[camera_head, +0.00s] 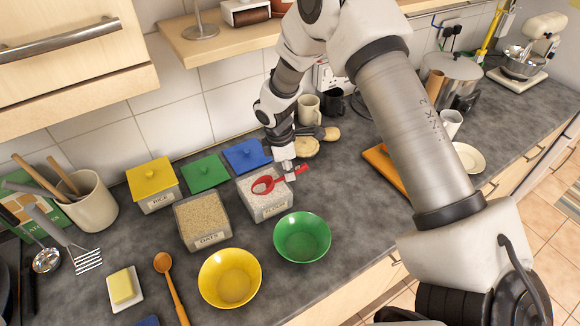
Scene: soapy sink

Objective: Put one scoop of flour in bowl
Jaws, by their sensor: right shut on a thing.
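My right gripper (287,167) is shut on a red scoop (264,185) by its handle, at the right. The scoop's head is over the open clear container of white flour (266,208); I cannot tell whether it touches the flour or holds any. A green bowl (302,237) stands just in front and to the right of this container. A yellow bowl (230,277) stands further to the front left. Both bowls look empty. The left gripper is not in view.
An open oats container (203,221) stands left of the flour. Behind are a yellow-lidded rice container (152,185), a green lid (205,173) and a blue lid (246,155). A wooden spoon (171,288) and butter dish (124,288) lie at the front left. An orange board (385,170) is at the right.

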